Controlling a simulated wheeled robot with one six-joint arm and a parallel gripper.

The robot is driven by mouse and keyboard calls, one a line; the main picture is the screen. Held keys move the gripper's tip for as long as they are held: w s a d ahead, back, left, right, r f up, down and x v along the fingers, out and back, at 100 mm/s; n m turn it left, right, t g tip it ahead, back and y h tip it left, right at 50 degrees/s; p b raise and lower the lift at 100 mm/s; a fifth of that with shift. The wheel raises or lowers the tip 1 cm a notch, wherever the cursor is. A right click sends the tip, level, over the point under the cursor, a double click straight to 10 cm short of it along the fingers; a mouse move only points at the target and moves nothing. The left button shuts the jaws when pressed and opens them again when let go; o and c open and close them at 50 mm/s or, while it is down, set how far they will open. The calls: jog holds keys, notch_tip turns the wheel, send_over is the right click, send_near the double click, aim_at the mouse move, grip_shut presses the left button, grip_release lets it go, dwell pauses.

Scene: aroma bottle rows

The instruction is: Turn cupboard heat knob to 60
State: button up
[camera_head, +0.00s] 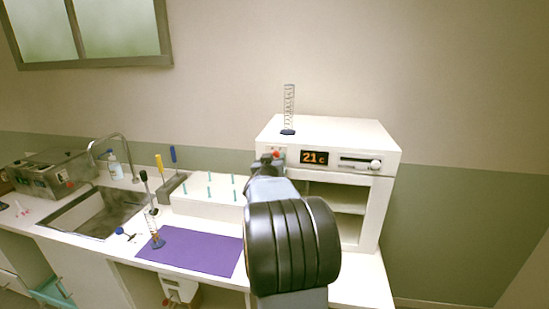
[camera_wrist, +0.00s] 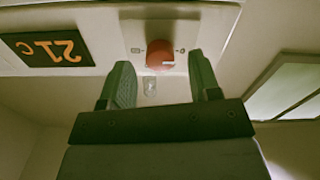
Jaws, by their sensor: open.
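The white heating cupboard (camera_head: 385,160) stands on the bench at the right with its front compartment open. Its display (camera_head: 314,158) reads 21 c; in the wrist view the display (camera_wrist: 47,48) appears upside down at the upper left. A red knob (camera_wrist: 160,53) with a pale mark sits on the panel beside the display. My gripper (camera_head: 268,161) is at the panel, left of the display. In the wrist view my gripper (camera_wrist: 160,62) is open, one finger on each side of the knob, with gaps visible. I cannot tell the fingers' exact depth relative to it.
A slider control (camera_head: 360,162) is right of the display. A graduated cylinder (camera_head: 289,108) stands on the cupboard top. Left on the bench are a white rack (camera_head: 205,208) with pegs, a purple mat (camera_head: 190,252) and a sink (camera_head: 95,213).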

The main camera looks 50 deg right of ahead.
jog(key=shift+w+d, duration=0.3)
jog(key=shift+d, duration=0.25)
jog(key=c, duration=0.9)
